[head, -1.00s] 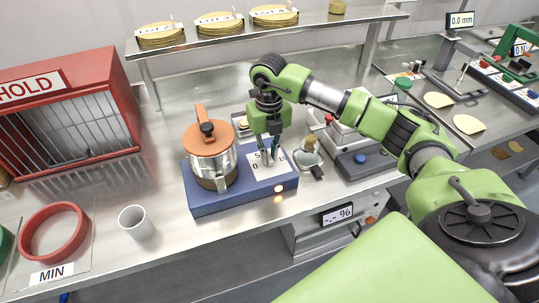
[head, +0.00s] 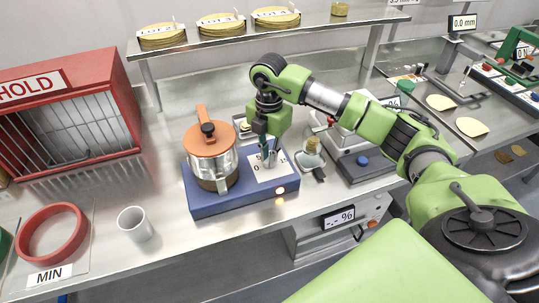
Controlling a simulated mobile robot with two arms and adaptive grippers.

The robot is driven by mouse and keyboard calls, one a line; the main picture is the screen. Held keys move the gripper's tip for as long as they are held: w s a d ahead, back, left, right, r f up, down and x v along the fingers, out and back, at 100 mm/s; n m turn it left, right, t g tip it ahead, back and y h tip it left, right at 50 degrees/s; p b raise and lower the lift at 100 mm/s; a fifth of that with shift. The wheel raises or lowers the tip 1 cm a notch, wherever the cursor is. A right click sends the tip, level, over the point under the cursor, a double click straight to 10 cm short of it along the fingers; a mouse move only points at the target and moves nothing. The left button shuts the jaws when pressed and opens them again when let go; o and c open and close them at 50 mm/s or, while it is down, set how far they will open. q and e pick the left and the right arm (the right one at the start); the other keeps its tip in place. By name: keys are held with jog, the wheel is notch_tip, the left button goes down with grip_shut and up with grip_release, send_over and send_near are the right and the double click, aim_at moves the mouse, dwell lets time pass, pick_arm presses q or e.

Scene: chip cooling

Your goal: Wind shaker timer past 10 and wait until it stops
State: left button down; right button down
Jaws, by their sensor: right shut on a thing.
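The shaker is a blue base (head: 222,205) on the steel bench, with a glass jar (head: 212,170) under an orange lid (head: 208,139) on its left half. The white timer dial plate (head: 282,171) with black numbers is on its right half. My left gripper is not in view.
A white cup (head: 135,223) and a red ring (head: 52,232) stand to the left, before a red HOLD cage (head: 65,120). A small flask (head: 311,157) stands close right of the shaker. A shelf (head: 270,30) with lots of chips spans the back.

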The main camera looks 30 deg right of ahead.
jog(key=m, duration=0.4)
jog(key=shift+w+r+m, duration=0.1)
jog(key=shift+w+m, duration=0.05)
jog(key=shift+m, duration=0.25)
dwell(0.4)
